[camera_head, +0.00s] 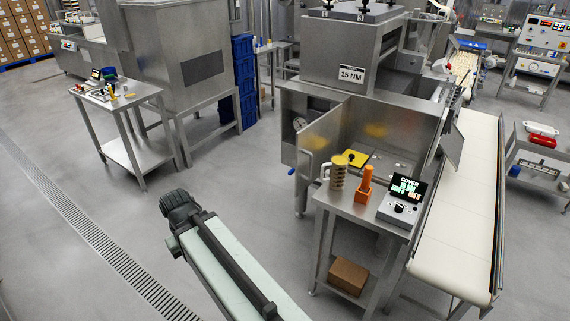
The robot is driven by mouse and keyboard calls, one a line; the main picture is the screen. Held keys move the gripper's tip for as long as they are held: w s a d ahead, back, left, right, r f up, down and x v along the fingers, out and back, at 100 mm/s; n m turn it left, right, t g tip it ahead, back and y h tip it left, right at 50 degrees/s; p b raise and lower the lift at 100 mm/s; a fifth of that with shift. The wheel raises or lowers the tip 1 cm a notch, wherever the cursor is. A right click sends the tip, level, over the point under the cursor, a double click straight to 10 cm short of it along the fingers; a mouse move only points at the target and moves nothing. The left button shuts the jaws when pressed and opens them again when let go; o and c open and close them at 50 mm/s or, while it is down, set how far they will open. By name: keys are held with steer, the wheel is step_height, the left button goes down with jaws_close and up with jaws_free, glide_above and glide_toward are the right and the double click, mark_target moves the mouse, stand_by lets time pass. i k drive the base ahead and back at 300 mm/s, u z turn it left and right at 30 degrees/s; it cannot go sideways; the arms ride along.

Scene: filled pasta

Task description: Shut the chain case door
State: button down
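The chain case door appears to be the grey metal panel (324,136) on the front of the steel machine marked "15 NM" (351,75). It stands open, swung out from the machine. A pale bar handle (306,164) is at its lower left edge. A dial gauge (299,123) shows behind the panel's left edge. The panel's lower right is partly hidden behind the things on the small table. My arm's pale green link and dark joint reach up from the bottom of the picture, apart from the door. My gripper cannot be made out.
A steel table (323,197) stands close in front of the door, holding a tan ribbed cylinder (338,173), an orange tool (366,185) and a "COVER" display (408,189). A white conveyor (460,205) runs along the right. Open floor (235,175) lies left of the door.

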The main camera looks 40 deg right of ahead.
mark_target(316, 144)
steer(key=u, duration=0.15)
steer(key=i, duration=1)
steer(key=z, duration=0.2)
